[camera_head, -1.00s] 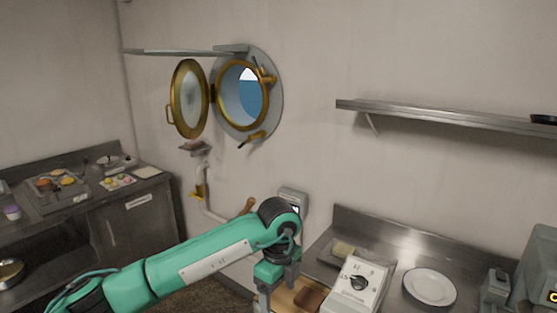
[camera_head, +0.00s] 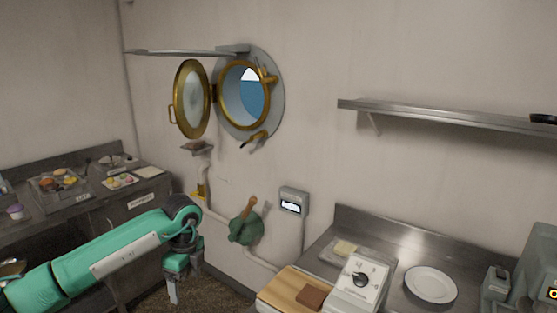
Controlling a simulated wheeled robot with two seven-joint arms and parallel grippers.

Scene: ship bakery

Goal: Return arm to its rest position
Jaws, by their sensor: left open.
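My left arm comes in from the left, and its left gripper (camera_head: 186,283) points down over the open floor. It is open, with nothing seen between its fingers. It hangs left of the right-hand counter, apart from the wooden board (camera_head: 280,289) and the brown block (camera_head: 312,297) on it. My right gripper is not in view.
The steel counter (camera_head: 393,243) at right holds a white dial device (camera_head: 361,283) and a white plate (camera_head: 431,284). A left counter (camera_head: 150,188) holds trays of food. An open brass porthole (camera_head: 192,98), a wall shelf (camera_head: 450,116) and a green pipe fitting (camera_head: 246,228) are on the wall.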

